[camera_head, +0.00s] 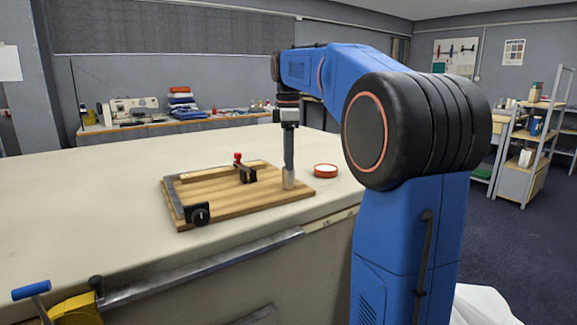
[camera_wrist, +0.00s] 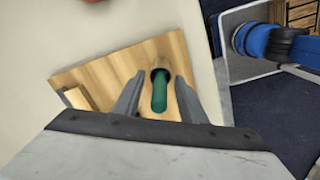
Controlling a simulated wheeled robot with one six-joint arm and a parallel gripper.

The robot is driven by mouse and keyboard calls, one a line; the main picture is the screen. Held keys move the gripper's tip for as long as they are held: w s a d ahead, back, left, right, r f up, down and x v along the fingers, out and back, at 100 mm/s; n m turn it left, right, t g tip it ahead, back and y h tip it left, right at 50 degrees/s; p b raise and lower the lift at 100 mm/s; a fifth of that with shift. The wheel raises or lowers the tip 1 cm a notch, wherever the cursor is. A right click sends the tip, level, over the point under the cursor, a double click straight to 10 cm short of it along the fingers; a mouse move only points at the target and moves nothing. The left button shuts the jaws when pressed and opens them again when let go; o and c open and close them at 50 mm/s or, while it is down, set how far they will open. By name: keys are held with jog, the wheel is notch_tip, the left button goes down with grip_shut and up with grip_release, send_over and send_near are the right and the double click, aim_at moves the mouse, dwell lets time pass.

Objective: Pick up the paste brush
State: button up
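The paste brush shows as a green handle (camera_wrist: 159,92) in the wrist view. It stands in a small dark-rimmed cup (camera_wrist: 167,74), near the edge of a wooden board (camera_wrist: 115,73). My gripper (camera_wrist: 160,84) is open above it, with one finger on each side of the handle and a gap on both sides. In the head view my gripper (camera_head: 289,168) points straight down over the pale cup (camera_head: 289,182) at the board's right end (camera_head: 250,203). The gripper hides the handle there, and the bristles are not visible.
A red-rimmed shallow dish (camera_head: 326,170) lies right of the board. The cloth table (camera_head: 90,190) is clear to the left. A metal rail (camera_head: 200,270) runs along its front edge.

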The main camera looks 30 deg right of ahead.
grip_shut()
notch_tip(320, 180, up, 10)
dwell(0.7)
